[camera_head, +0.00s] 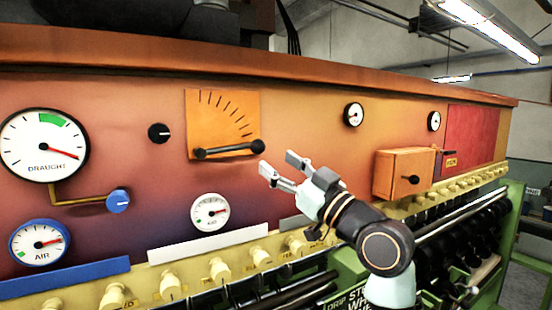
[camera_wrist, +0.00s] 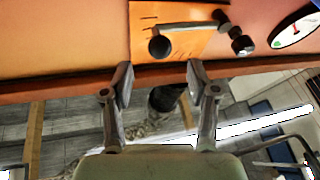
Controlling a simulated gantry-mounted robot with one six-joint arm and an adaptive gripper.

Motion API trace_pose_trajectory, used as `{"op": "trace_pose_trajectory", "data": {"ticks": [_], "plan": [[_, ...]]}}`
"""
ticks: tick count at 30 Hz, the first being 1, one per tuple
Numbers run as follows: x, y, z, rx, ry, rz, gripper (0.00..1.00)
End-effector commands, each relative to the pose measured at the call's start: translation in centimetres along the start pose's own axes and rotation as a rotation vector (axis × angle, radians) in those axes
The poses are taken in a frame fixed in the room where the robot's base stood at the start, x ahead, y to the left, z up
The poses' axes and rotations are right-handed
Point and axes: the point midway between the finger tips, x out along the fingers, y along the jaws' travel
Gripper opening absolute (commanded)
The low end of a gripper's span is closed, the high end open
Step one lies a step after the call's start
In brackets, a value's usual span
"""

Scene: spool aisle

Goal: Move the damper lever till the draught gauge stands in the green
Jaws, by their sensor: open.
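My gripper (camera_head: 277,162) is open and empty, just right of and below the ball. In the wrist view, the lever (camera_wrist: 188,30) shows upside down, its ball beyond and between my open fingers (camera_wrist: 158,78), seemingly apart from them.
A black knob (camera_head: 159,133) sits left of the plate. A blue knob (camera_head: 118,201) on a brass arm and the air gauge (camera_head: 38,243) are lower left. A small gauge (camera_head: 210,212) is below the lever. An orange box (camera_head: 403,173) juts out at the right. Cream pegs line the bottom.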

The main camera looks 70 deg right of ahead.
Motion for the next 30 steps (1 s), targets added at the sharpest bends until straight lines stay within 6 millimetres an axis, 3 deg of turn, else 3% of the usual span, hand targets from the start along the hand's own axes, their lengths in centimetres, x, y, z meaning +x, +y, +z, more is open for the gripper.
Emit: {"op": "trace_pose_trajectory", "data": {"ticks": [5,18,27,30], "plan": [[0.4,0.3,-0.4,0.000,0.005,0.001,0.59],[7.3,0.2,-0.4,0.001,0.002,0.001,0.59],[7.8,0.2,-0.2,0.000,0.003,0.002,0.59],[7.8,0.2,-0.2,0.000,0.003,0.002,0.46]]}}
